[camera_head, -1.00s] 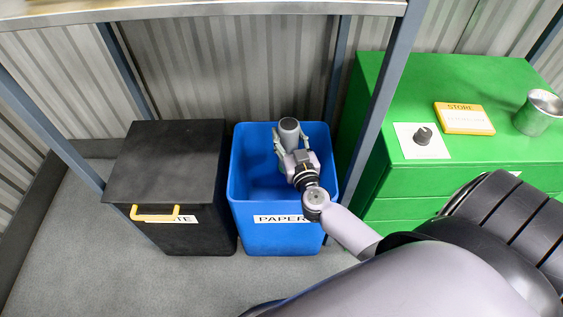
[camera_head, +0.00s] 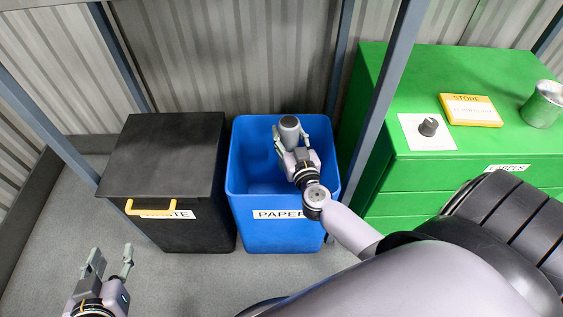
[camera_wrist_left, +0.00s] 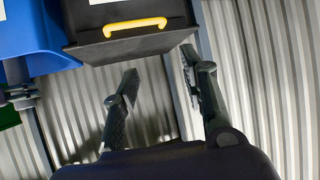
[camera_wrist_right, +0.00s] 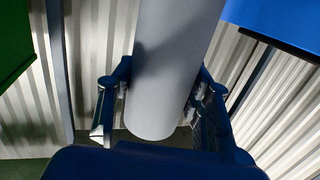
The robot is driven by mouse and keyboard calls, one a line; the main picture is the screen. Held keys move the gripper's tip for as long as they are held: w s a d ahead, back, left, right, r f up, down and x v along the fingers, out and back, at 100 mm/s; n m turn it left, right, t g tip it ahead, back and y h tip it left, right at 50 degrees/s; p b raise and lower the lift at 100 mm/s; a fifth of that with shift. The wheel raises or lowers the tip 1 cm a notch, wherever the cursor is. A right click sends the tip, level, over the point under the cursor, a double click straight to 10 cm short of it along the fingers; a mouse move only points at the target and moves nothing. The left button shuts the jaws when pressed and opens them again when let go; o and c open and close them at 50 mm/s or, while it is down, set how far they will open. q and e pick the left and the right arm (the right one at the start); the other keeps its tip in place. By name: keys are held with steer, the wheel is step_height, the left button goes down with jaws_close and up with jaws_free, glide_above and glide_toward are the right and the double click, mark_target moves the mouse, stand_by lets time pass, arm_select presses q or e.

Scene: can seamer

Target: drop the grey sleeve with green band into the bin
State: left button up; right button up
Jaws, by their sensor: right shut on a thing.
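My right gripper (camera_head: 293,138) is shut on a plain grey cylinder (camera_head: 289,122), which looks like the sleeve. The cylinder fills the upper middle of the right wrist view (camera_wrist_right: 172,60), between the two fingers. No green band shows on its visible side. It is held over the open blue bin (camera_head: 274,235), labelled PAPER. Left of that stands a black bin (camera_head: 165,160) with its lid down, a yellow handle (camera_head: 150,208) and a label partly hidden by the handle, ending in TE. My left gripper (camera_head: 112,258) is open and empty, in front of the black bin, at the lower left.
A green cabinet (camera_head: 440,70) stands at the right. On it are a dark knob-like piece (camera_head: 429,127) on a white card, a yellow STORE sign (camera_head: 470,110) and a metal can (camera_head: 543,104). Grey frame posts (camera_head: 385,90) rise around the bins. Floor in front is clear.

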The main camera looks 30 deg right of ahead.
arm_select(q)
steer(key=shift+w+d+r+t, duration=0.3)
steer(key=shift+w+r+t, duration=0.3)
steer(key=shift+r, duration=0.25)
arm_select(e)
steer(key=shift+f, duration=0.15)
steer(key=o, duration=1)
step_height(320, 180, up, 10)
steer(key=shift+a, duration=0.1)
